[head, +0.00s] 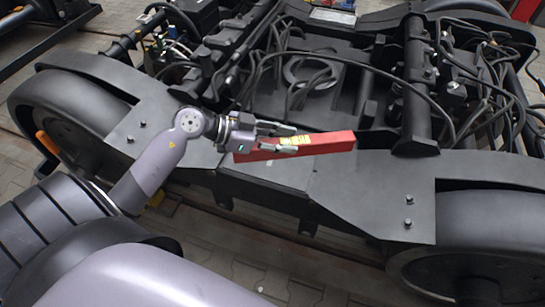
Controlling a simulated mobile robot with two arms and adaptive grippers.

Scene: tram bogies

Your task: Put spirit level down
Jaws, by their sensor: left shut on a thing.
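The spirit level is a red bar (328,144) with a yellow marking near its left part. It shows in the middle of the head view, at the side beam of the black bogie frame (370,195). My left gripper (291,139) comes in from the left and is shut on the level near the yellow marking. The fingers cover part of the level. I cannot tell whether the level touches the frame or hangs just above it. My right gripper is not in view.
A wheel (480,245) stands at the right and another wheel (65,115) at the left. Loose black cables (490,75) run over the frame. The flat plate on the near beam is clear apart from bolts. Paved floor (230,245) lies in front.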

